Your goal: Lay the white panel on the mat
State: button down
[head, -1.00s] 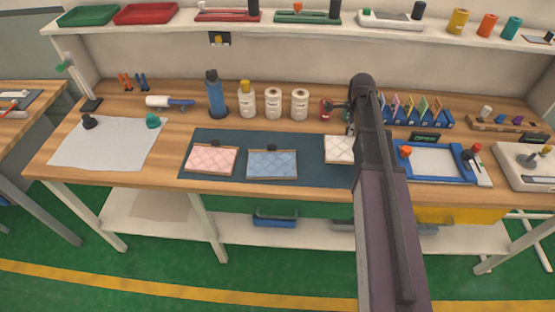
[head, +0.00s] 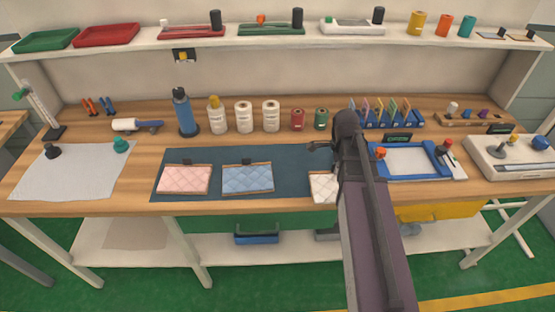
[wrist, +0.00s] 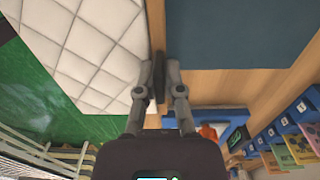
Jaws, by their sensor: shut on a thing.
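The white panel (head: 323,187) is quilted with a tan edge. It overlaps the front right part of the dark blue mat (head: 287,157) in the head view, partly hidden by my arm. My gripper (wrist: 159,88) is shut on the dark tab at the panel's edge. In the wrist view the white panel (wrist: 85,45) fills the upper left, with green floor showing beyond it. The mat also shows in the wrist view (wrist: 245,35), across a strip of bare wood. I cannot tell whether the panel touches the mat.
A pink panel (head: 184,180) and a blue panel (head: 248,179) lie on the mat to the left. Bottles and spools (head: 243,117) stand behind it. A blue-framed tray (head: 408,160) is close to the right of my arm. Grey sheet (head: 70,172) lies far left.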

jog(key=b, duration=0.1)
send_over(309, 156)
jog(key=s, duration=0.1)
jog(key=shift+s+d+f, duration=0.15)
jog(key=shift+d+f, duration=0.15)
jog(key=shift+f, duration=0.4)
jog(key=shift+w, duration=0.25)
jog(key=shift+w+a+f+b, duration=0.25)
jog(key=shift+w+f+b, duration=0.2)
jog(key=shift+b, duration=0.15)
jog(key=shift+s+f+b, duration=0.1)
jog(key=shift+f+b, duration=1.25)
jog(key=shift+f, duration=0.05)
jog(key=shift+f, duration=0.15)
jog(key=c, duration=0.8)
grip_release()
jog(key=shift+o, duration=0.2)
